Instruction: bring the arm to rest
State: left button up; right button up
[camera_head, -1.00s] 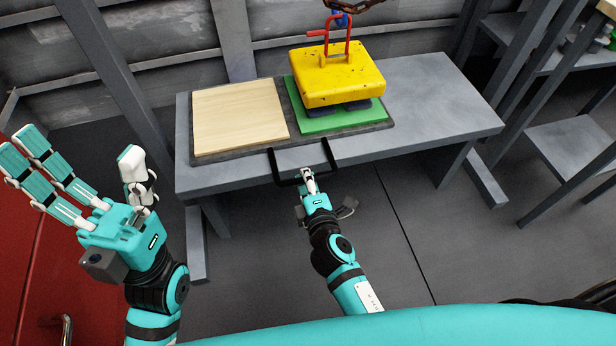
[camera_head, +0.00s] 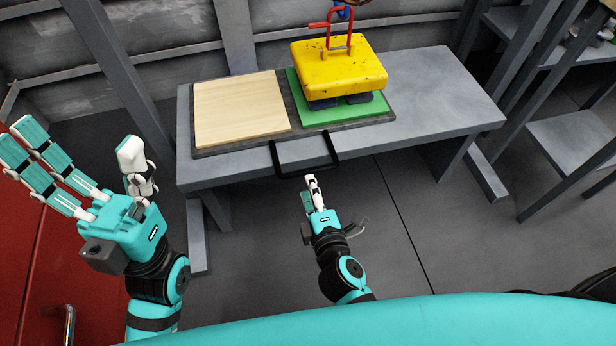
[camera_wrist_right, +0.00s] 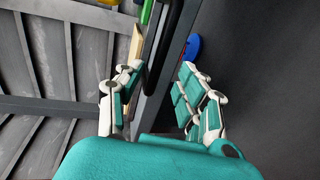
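My right gripper (camera_head: 311,190) is in front of the table, just below and apart from the black handle (camera_head: 304,160) on the board's front edge. In the right wrist view its fingers (camera_wrist_right: 155,95) are spread apart with nothing between them. My left gripper (camera_head: 85,175) is raised at the left of the head view, fingers spread and empty, clear of the table.
A grey table (camera_head: 440,90) carries a dark board with a wooden panel (camera_head: 240,110) and a green panel (camera_head: 365,108). A yellow block (camera_head: 338,68) with a red shackle stands over the green panel. A red surface (camera_head: 35,240) is at lower left. Floor right of my right arm is clear.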

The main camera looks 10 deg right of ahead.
jog(key=shift+s+r, duration=0.2)
jog(key=shift+s, duration=0.5)
